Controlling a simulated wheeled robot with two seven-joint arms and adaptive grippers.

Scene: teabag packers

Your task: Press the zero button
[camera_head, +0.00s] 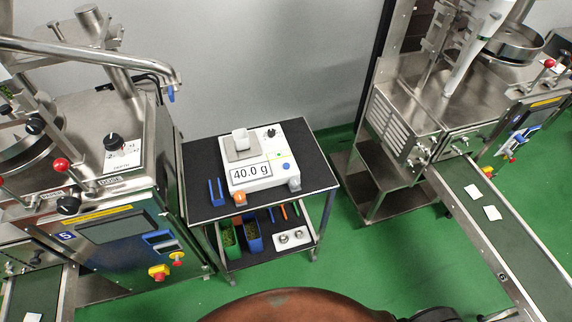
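A white scale (270,172) stands on the black top of a small cart. Its display (251,173) reads 40.0 g. A small white block-like item (241,139) rests on its grey weighing plate (238,153). A black knob (270,132) is near the back right. The labels are too small to read, so I cannot tell which control is the zero button. Neither of my grippers shows in the head view.
The cart (317,170) has blue tools (216,191) and an orange-capped item (240,198) beside the scale, with bins below. Steel machines stand left (130,190) and right (420,120). White packets (492,212) lie on the right conveyor (520,250). Green floor is open in front.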

